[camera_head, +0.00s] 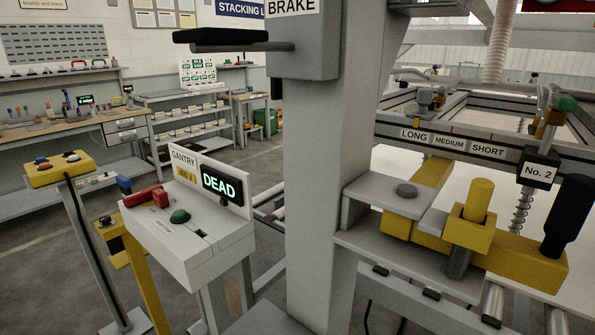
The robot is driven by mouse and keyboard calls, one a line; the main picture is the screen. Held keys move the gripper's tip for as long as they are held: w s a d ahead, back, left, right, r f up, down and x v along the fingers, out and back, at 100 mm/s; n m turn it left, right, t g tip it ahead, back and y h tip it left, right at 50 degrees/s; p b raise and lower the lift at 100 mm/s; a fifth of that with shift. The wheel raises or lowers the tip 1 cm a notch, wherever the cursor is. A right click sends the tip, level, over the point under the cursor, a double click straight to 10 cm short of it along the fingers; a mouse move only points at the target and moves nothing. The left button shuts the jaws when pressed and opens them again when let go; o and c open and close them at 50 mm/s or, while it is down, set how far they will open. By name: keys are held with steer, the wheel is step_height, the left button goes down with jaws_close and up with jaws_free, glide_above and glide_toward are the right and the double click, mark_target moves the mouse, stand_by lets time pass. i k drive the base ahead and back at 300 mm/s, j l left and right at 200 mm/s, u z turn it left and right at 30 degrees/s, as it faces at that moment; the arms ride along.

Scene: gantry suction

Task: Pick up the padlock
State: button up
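I cannot make out a padlock for certain. A red piece (146,197) lies at the left end of the sloped grey gantry console (197,228); it could be a handle or a lock, too small to tell. A small blue piece (124,185) sits just behind it, at the console's left edge. The console has a green button (179,216) and a display reading DEAD (222,185). My gripper is not in view.
A grey column with a BRAKE sign (291,6) stands in the middle. At right are a yellow clamp (476,222) and a rail marked LONG, MEDIUM, SHORT (450,142). A yellow button box (59,168) stands at left. Workbenches line the back; floor (50,255) shows between.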

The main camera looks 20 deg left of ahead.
mark_target(160, 196)
steer(key=u, duration=1.8)
steer(key=j, duration=0.35)
steer(key=i+j+z, duration=0.15)
steer(key=j, duration=0.2)
steer(key=i+j+z, duration=0.15)
steer(key=j, duration=0.2)
steer(key=i+j+z, duration=0.15)
steer(key=j, duration=0.25)
steer(key=i+j+z, duration=0.1)
steer(key=j, duration=0.3)
steer(key=i+j+z, duration=0.15)
steer(key=j, duration=0.3)
steer(key=i+j+z, duration=0.15)
steer(key=j, duration=0.25)
